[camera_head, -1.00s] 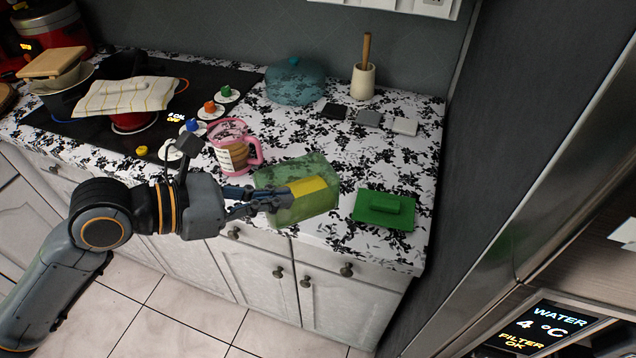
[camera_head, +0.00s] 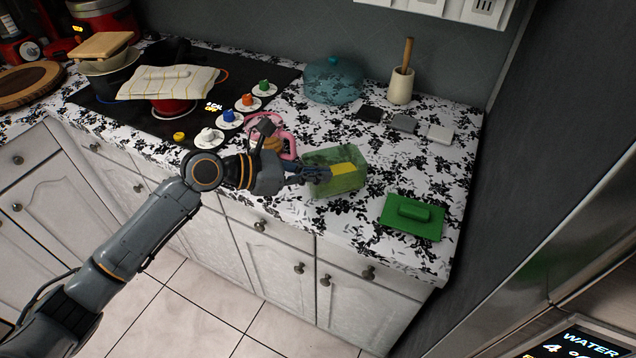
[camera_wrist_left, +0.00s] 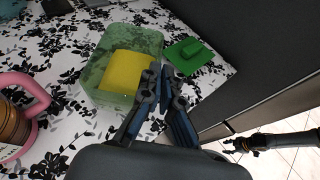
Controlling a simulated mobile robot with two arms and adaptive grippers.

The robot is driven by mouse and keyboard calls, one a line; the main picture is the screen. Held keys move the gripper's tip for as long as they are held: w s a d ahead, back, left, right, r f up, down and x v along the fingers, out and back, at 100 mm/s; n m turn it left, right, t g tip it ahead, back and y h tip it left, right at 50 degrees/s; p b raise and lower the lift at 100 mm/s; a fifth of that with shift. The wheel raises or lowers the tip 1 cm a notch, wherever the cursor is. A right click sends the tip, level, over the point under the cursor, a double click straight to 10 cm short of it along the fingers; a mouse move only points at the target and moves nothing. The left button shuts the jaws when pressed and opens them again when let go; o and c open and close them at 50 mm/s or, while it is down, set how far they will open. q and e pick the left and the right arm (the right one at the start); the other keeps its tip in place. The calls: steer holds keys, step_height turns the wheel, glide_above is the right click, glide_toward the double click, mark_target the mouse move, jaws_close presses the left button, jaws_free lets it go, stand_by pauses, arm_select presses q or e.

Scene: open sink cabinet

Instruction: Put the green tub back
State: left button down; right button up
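The green tub (camera_head: 350,155) is see-through and open on top, with a yellow block (camera_wrist_left: 127,75) inside. In the head view it is near the counter's front edge, right of the pink mug; whether its base touches the counter is unclear. My left gripper (camera_head: 320,174) reaches it from the left. In the left wrist view the gripper's fingers (camera_wrist_left: 161,76) are close together on the tub's near right wall. The flat green lid (camera_head: 412,217) with a raised handle lies on the counter to the right. My right gripper (camera_wrist_left: 238,145) appears small over the floor, its opening unclear.
A blue glass dome (camera_head: 333,82), a utensil pot (camera_head: 400,87) and several small flat blocks are at the back. Patterned counter is clear between the tub and those blocks. A dark wall bounds the right.

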mark_target(310, 184)
arm_select(q)
steer(key=shift+w+d+f, duration=0.1)
steer(key=shift+w+f, duration=0.3)
steer(key=shift+f, duration=0.1)
steer(key=shift+w+f, duration=0.1)
steer(key=shift+f, duration=1.5)
steer(key=c, duration=1.5)
jaws_free()
steer(key=shift+b+v, duration=0.75)
steer(key=shift+v, duration=5.3)
